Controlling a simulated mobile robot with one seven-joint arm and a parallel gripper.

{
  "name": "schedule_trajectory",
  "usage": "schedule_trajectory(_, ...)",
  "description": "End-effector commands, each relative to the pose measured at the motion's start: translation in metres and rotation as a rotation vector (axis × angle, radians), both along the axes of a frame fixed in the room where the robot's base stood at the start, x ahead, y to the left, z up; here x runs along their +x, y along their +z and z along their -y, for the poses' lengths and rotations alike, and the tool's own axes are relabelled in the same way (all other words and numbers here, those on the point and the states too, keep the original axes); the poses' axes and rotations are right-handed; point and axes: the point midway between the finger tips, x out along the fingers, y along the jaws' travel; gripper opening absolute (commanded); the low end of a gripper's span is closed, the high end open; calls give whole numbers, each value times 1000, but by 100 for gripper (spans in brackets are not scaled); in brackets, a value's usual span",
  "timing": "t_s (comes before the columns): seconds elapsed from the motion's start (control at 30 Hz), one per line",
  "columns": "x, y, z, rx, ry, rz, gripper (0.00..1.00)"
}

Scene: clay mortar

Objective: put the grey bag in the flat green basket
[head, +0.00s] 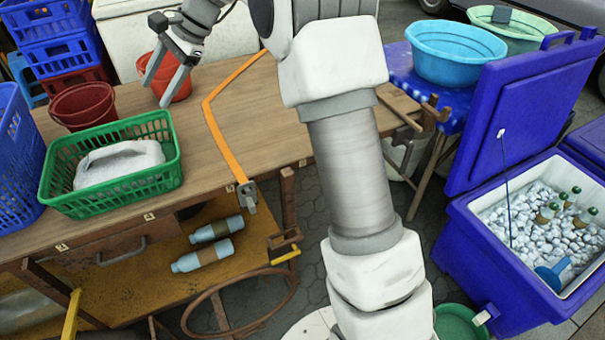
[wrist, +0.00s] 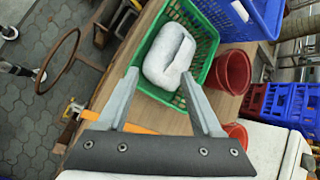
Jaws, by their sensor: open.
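The grey bag (head: 120,162), pale and lumpy, lies inside the flat green basket (head: 112,198), a rectangular mesh basket at the left end of the wooden table. In the wrist view the bag (wrist: 168,55) also shows inside the basket (wrist: 208,48). My gripper (head: 155,93) is open and empty, above the table to the upper right of the basket and apart from the bag. In the wrist view its fingers are spread, pointing toward the basket. The underside of the bag is hidden.
Red buckets (head: 82,104) stand behind the basket, and another red bucket (head: 178,82) is near my gripper. Blue crates (head: 15,150) stand at the left. An orange bent bar (head: 216,122) lies on the table (head: 255,115). A blue cooler (head: 500,255) is at the right.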

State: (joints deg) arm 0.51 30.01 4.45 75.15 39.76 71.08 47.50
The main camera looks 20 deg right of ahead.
Motion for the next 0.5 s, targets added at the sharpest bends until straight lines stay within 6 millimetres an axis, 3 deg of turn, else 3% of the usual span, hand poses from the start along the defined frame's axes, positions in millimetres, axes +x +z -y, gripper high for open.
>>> schedule_trajectory(0.2,-53,28,26,-148,97,147,67)
schedule_trajectory(0.5,-132,46,65,-354,248,326,67)
